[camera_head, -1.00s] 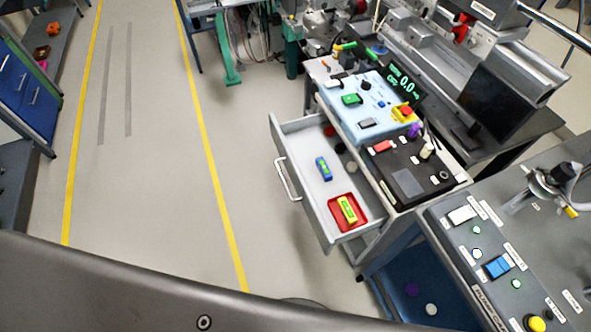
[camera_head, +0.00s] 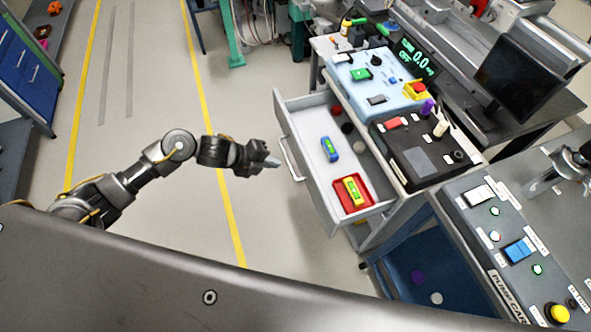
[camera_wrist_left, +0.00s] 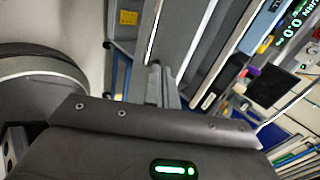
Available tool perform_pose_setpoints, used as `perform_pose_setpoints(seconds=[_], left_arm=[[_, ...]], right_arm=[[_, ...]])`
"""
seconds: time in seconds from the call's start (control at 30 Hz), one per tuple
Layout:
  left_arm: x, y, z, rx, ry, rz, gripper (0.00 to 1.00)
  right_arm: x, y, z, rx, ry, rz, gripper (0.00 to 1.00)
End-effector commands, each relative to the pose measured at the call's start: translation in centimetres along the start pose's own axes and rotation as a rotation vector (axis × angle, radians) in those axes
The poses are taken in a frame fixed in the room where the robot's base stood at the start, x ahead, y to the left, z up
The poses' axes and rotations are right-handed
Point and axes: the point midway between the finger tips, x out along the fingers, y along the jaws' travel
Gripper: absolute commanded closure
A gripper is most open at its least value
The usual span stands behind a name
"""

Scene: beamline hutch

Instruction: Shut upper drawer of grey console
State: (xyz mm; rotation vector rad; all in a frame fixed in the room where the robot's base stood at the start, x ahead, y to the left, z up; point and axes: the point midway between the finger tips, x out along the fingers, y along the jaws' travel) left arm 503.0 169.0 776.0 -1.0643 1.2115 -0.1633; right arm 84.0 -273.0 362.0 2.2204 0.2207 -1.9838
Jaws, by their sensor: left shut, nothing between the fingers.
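The upper drawer (camera_head: 316,167) of the grey console (camera_head: 398,192) is pulled out to the left in the head view. Its bar handle (camera_head: 289,158) is on the drawer's left front face. Inside lie a blue level-like block (camera_head: 329,149), a red tray (camera_head: 341,203) with a yellow block (camera_head: 353,190) in it, and some small round things. My left gripper (camera_head: 272,162) is shut and empty, just left of the handle, with a small gap seeming to remain between them. My right gripper is not in view.
A light blue control box (camera_head: 372,92) and a black box (camera_head: 425,151) stand on the console top. A pump cart panel (camera_head: 507,236) stands close at the lower right. Clear floor (camera_head: 155,110) lies left of the drawer.

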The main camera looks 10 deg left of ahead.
Motion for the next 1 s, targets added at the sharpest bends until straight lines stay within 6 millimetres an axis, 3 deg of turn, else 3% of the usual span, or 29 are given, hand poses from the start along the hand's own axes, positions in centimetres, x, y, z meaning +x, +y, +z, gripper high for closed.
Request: perform_pose_setpoints(seconds=[0.13, 0.27, 0.7, 1.0], left_arm=[[-0.6, -0.5, -0.4, 0.071, 0.011, 0.007, 1.0], [-0.2, -0.6, -0.5, 0.068, 0.012, 0.006, 1.0], [6.7, -0.5, -0.5, 0.062, 0.011, 0.005, 1.0], [9.3, -0.5, -0.5, 0.064, 0.01, 0.004, 1.0]], right_arm=[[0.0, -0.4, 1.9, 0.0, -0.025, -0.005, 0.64], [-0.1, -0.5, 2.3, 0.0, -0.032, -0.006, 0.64], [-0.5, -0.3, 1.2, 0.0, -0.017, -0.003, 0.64], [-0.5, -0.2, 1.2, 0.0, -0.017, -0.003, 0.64]])
